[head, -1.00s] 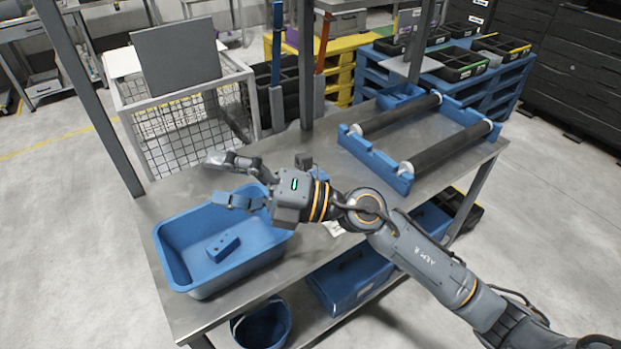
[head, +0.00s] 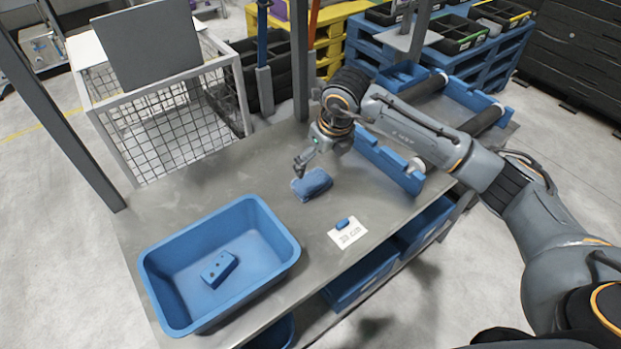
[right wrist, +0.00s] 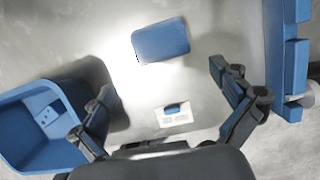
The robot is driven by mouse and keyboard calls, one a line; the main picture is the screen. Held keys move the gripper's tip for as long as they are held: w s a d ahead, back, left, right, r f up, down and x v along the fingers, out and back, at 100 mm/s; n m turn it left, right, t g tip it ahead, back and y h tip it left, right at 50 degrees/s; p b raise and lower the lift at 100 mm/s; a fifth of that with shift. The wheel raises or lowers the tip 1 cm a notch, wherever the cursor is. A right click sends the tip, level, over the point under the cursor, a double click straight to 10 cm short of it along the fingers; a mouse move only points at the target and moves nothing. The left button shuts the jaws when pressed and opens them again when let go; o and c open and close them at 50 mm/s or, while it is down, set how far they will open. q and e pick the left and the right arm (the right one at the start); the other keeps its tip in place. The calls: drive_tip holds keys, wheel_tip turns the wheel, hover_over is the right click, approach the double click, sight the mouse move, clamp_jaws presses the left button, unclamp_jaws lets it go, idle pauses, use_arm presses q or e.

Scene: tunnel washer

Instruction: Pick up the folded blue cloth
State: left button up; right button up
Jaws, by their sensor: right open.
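The folded blue cloth (head: 312,184) lies on the grey metal table, right of the blue tub. It also shows in the right wrist view (right wrist: 161,40), flat on the table and ahead of the fingers. My right gripper (head: 303,168) points down just behind and above the cloth in the head view. In the right wrist view my right gripper (right wrist: 158,86) has its two fingers wide apart with nothing between them. The cloth appears apart from both fingers. My left gripper is not in view.
A blue tub (head: 276,213) holding a blue block (head: 219,269) stands at the left. A white card (head: 347,232) with a small blue item (head: 342,223) lies near the front edge. A blue roller frame (head: 389,164) stands at the right, and a wire cage (head: 180,125) behind.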

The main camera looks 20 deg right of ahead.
hover_over(312, 180)
drive_tip(key=s, duration=0.2)
drive_tip(key=f, duration=0.4)
drive_tip(key=shift+w+d+f, duration=0.15)
drive_tip(key=shift+d+f, duration=0.1)
drive_tip(key=shift+f, duration=0.1)
drive_tip(key=shift+f+p, duration=0.2)
drive_tip(key=shift+p, duration=0.15)
drive_tip(key=p+x, duration=0.1)
drive_tip(key=x, duration=0.3)
drive_tip(key=shift+w+f, duration=0.25)
drive_tip(key=shift+f, duration=0.1)
drive_tip(key=c, duration=0.8)
drive_tip(key=shift+r, duration=0.1)
